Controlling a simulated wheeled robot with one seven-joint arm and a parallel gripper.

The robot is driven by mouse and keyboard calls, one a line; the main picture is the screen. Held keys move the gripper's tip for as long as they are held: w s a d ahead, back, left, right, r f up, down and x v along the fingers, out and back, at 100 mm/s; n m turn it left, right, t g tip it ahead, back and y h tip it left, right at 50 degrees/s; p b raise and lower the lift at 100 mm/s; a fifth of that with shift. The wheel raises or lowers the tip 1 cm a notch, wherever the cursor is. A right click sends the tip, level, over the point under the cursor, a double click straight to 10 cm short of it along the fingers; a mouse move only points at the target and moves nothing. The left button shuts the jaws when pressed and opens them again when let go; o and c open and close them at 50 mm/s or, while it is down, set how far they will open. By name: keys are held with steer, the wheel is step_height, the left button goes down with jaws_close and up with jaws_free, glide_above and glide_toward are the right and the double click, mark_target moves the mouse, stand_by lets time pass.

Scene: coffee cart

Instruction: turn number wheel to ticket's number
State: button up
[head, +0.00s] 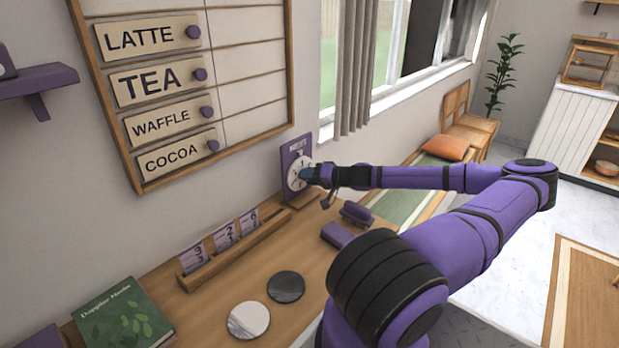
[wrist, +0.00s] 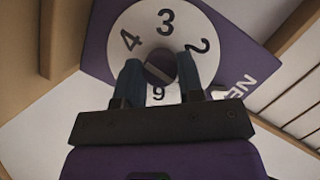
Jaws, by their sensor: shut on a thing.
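The white number wheel (head: 293,178) sits on an upright purple board (head: 287,155) marked NEXT, at the far end of the counter. In the wrist view the wheel (wrist: 147,22) shows 4, 3, 2 and a 6 between my fingers; the rest is covered by my gripper. In the head view a 1 seems to stand near the wheel's top. My gripper (wrist: 160,75) is shut on the wheel's purple centre knob (wrist: 158,62), one finger on each side. Several tickets (head: 223,237) stand in a wooden rack (head: 240,246); their digits are small.
A black disc (head: 286,286) and a pale disc (head: 248,320) lie on the wooden counter (head: 205,310). A green book (head: 123,318) lies at the near left. Purple items (head: 338,235) lie near the counter's right edge. A menu board (head: 205,80) hangs above.

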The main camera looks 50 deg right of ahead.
mark_target(298, 167)
steer(key=m+y, duration=0.1)
steer(key=m, duration=0.1)
steer(key=m+t+y, duration=0.1)
steer(key=m, duration=0.2)
steer(key=shift+f+t, duration=0.15)
steer(key=shift+t, duration=0.15)
steer(key=shift+d+m, duration=0.1)
steer(key=shift+m, duration=0.2)
stand_by(0.3)
steer(key=o, duration=0.9)
steer(key=shift+r, duration=0.3)
steer(key=o, duration=0.4)
steer(key=r, duration=0.3)
steer(key=shift+s+a, duration=0.2)
steer(key=shift+s, duration=0.2)
steer(key=shift+c, duration=0.2)
steer(key=s+a, duration=0.2)
steer(key=s, duration=0.2)
steer(key=s+a+r, duration=0.1)
steer(key=s+a, duration=0.2)
steer(key=s, duration=0.1)
steer(key=s+a, duration=0.3)
steer(key=s, duration=0.1)
steer(key=shift+s+a+r, duration=0.15)
steer(key=shift+s+r, duration=0.05)
steer(key=shift+s, duration=0.2)
steer(key=c, duration=0.3)
